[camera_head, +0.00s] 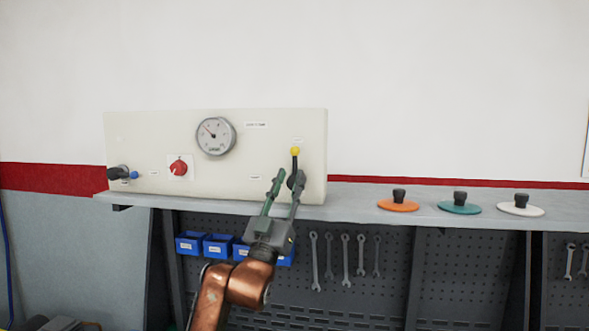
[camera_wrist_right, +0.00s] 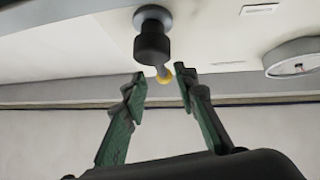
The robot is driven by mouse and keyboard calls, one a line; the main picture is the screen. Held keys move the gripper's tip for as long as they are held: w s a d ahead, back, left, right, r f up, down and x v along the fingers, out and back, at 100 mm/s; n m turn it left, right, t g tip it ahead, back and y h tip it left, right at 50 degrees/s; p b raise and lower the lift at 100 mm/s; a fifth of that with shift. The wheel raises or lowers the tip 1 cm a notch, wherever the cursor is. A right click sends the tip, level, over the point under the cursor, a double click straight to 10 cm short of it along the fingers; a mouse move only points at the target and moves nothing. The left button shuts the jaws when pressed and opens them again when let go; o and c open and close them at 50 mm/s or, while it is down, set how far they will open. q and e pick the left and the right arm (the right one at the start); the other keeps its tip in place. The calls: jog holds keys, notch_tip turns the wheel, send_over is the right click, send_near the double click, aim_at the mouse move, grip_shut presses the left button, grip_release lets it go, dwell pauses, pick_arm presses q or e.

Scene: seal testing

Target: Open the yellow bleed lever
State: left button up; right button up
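The bleed lever has a yellow tip (camera_head: 295,151) and a dark stem, and stands upright at the right end of the cream panel (camera_head: 230,180). My right gripper (camera_head: 288,178) is open just below the yellow tip, in front of the panel. It also shows in the right wrist view (camera_wrist_right: 160,78), with its green-padded fingers apart and nothing visibly gripped. Contact with the lever cannot be told. My left gripper is out of view.
The panel carries a round gauge (camera_head: 216,136), a red knob (camera_head: 179,168) and a blue-ended fitting (camera_head: 131,174) at left. Orange (camera_head: 398,206), teal (camera_head: 459,209) and white (camera_head: 521,210) discs with black knobs lie on the grey shelf (camera_head: 350,200). Blue bins and wrenches hang below.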

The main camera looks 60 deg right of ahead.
jog(key=v, duration=0.6)
jog(key=shift+a+f, duration=0.25)
jog(key=shift+a, duration=0.1)
